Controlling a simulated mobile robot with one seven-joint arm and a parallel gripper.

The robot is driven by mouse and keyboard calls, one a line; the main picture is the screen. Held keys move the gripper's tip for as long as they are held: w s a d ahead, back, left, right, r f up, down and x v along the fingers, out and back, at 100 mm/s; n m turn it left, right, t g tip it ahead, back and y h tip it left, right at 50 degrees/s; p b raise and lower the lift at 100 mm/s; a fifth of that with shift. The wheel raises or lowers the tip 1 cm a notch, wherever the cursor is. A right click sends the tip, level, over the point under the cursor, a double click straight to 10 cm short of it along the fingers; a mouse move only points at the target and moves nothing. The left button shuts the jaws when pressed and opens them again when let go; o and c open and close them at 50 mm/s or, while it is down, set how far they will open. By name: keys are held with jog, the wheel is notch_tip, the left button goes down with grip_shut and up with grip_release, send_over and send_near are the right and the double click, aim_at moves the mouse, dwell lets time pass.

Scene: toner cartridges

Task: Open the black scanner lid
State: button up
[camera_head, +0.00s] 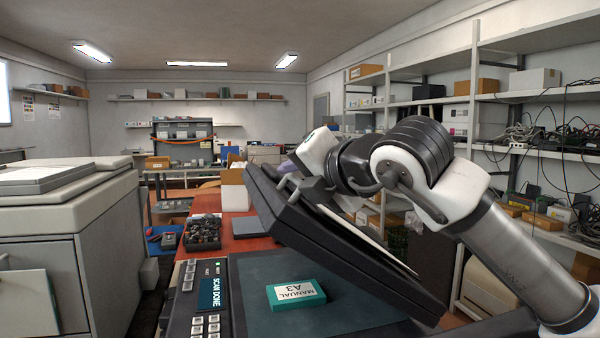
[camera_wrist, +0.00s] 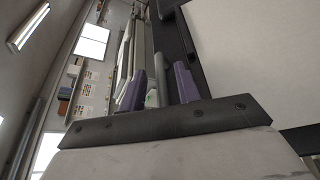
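The black scanner lid (camera_head: 330,250) stands tilted up over the scanner bed in the head view, its left edge raised and its right end low. A teal box marked MANUAL A3 (camera_head: 296,294) lies on the dark scanner glass (camera_head: 262,268) under it. My gripper (camera_head: 286,168) is at the lid's raised upper-left edge. The lid's black border (camera_wrist: 168,38) and a pale panel lie just right of the fingers. I cannot tell whether the fingers touch the lid.
The scanner's button panel (camera_head: 208,295) reads SCAN DONE. A tray of dark parts (camera_head: 203,232) and a cardboard box (camera_head: 235,190) stand behind on the red table. A large copier (camera_head: 70,240) stands at left; loaded shelves (camera_head: 520,98) line the right.

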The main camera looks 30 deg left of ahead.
grip_shut()
dwell(0.3)
jog(key=w+d+r+m+y, duration=0.2)
jog(key=w+d+r+m, duration=0.1)
jog(key=w+d+r, duration=0.4)
jog(key=shift+w+r+p, duration=0.3)
jog(key=shift+w+p, duration=0.1)
jog(key=shift+p, duration=0.05)
